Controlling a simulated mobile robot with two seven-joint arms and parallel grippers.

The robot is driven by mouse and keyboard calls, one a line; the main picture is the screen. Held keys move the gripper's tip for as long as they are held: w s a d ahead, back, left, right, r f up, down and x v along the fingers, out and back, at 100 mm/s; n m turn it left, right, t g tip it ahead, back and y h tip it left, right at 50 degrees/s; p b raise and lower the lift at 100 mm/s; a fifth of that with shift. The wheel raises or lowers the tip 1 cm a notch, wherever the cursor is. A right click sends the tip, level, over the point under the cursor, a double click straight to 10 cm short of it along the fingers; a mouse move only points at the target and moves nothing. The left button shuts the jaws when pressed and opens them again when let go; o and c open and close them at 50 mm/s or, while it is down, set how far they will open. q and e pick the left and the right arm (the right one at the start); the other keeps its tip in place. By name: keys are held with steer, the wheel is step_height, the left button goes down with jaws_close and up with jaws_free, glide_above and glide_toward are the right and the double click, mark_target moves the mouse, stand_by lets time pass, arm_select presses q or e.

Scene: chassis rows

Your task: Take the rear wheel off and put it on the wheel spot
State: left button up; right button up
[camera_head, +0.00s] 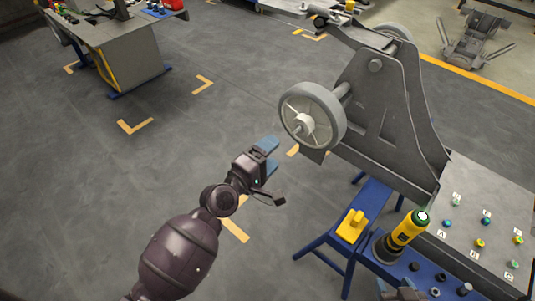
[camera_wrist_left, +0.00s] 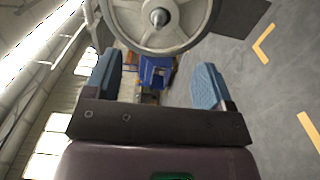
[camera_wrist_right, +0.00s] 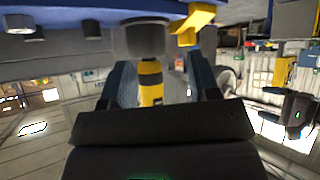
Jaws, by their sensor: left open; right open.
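A grey spoked wheel (camera_head: 312,117) sits on an axle at the left side of the grey chassis (camera_head: 385,110); its pale hub faces left. Another wheel (camera_head: 397,33) shows partly behind the chassis. I cannot tell which is the rear one or where the wheel spot is. My left gripper (camera_head: 266,160) is open and empty, just below and left of the near wheel. In the left wrist view the wheel (camera_wrist_left: 160,42) is ahead, beyond the fingertips. My right gripper (camera_wrist_right: 160,78) is open, with a yellow and black tool (camera_wrist_right: 150,80) showing between its fingers; contact is unclear.
The yellow-black tool (camera_head: 404,233) stands on a blue bench, beside a yellow block (camera_head: 352,225). A grey panel (camera_head: 490,205) with coloured knobs lies to the right. A work table (camera_head: 120,45) stands far left. The floor (camera_head: 100,180) between is clear, with yellow corner marks (camera_head: 135,126).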

mark_target(296, 132)
arm_select(q)
steer(key=shift+b+x, duration=0.65)
steer(key=shift+x, duration=4.25)
steer(key=shift+w+d+f, duration=0.1)
steer(key=shift+w+d, duration=0.2)
steer(key=shift+w, duration=0.15)
steer(key=shift+w+d, duration=0.2)
steer(key=shift+w, duration=0.1)
arm_select(e)
steer(key=shift+w+a+f, duration=0.15)
steer(key=shift+w+f, duration=0.2)
steer(key=shift+f, duration=0.1)
